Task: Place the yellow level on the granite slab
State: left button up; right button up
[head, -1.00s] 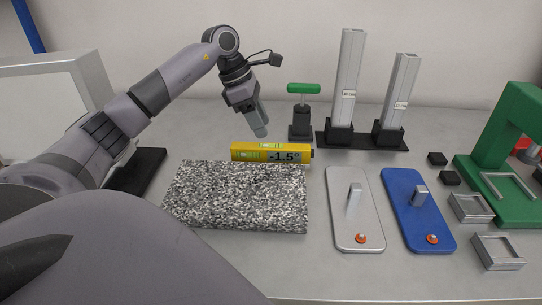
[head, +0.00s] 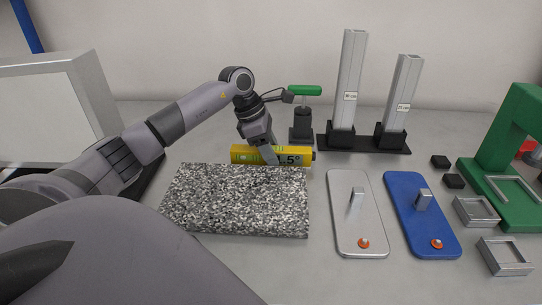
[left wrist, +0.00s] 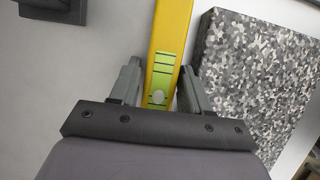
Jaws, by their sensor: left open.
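The yellow level (head: 243,153) lies behind the far edge of the speckled granite slab (head: 236,203), with part of its display reading hidden by my gripper. My left gripper (head: 271,160) is down at the level, in front of its middle in the head view. In the left wrist view the open fingers (left wrist: 158,92) stand on either side of the level (left wrist: 170,30), around its green vial. A gap shows on the left side; the right finger is close to the level. The granite slab (left wrist: 255,70) is to the right there. My right gripper is not in view.
A green-handled tool (head: 303,125) and two tall metal posts (head: 348,90) stand behind and right of the level. A silver plate (head: 356,225) and a blue plate (head: 424,225) lie right of the slab. A green frame (head: 500,150) is at far right.

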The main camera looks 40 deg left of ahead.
pick_arm(q)
jog(key=c, duration=0.9)
grip_shut()
jog(key=shift+r, duration=0.15)
